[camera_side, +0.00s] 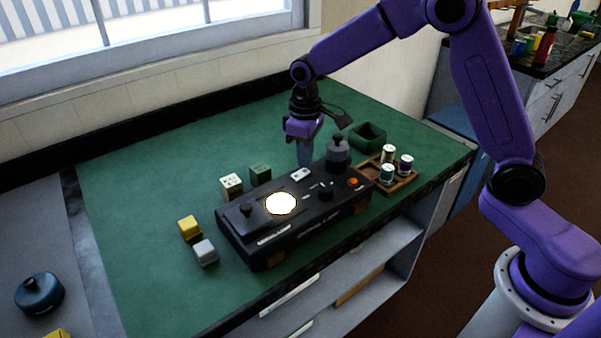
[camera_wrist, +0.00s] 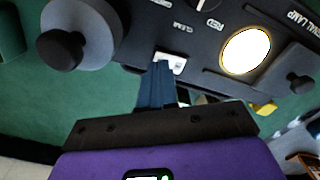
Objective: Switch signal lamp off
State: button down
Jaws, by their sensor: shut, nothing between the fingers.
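The signal lamp (camera_side: 281,204) is a round disc glowing bright white on top of a black control box (camera_side: 262,243). It also glows in the wrist view (camera_wrist: 245,51), close to printed "NAL LAMP" lettering. A small white switch (camera_side: 300,174) sits on the box behind the lamp; it shows in the wrist view (camera_wrist: 170,62) near a "CLEAR" label. My gripper (camera_side: 305,162) points down at the box's back edge, and its shut, empty blue fingers (camera_wrist: 160,70) overlap the switch's near edge in the wrist view. I cannot tell whether they touch it.
A grey cylinder with a black knob (camera_side: 338,153) stands right of my gripper. A wooden tray (camera_side: 400,182) of spools and a green open box (camera_side: 368,136) lie further right. Small cubes, one yellow (camera_side: 189,228), lie left. The green mat (camera_side: 140,200) is clear further left.

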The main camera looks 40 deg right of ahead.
aim_at(305, 171)
jog(key=shift+f, duration=0.95)
dwell(0.9)
jog(key=shift+r, duration=3.5)
jog(key=shift+s, duration=0.1)
jog(key=shift+n, duration=0.8)
jog(key=s, duration=0.2)
jog(key=s+r, duration=0.1)
jog(key=s, duration=0.2)
jog(key=s+a, duration=0.1)
jog(key=s, duration=0.1)
jog(key=shift+s+r, duration=0.15)
jog(key=shift+r, duration=0.15)
jog(key=s+d+n, duration=0.2)
jog(key=s+d, duration=0.2)
jog(key=s, duration=0.9)
jog(key=s+d+f+n, duration=0.1)
jog(key=s+d+n, duration=0.2)
jog(key=s, duration=1)
jog(key=shift+d, duration=0.75)
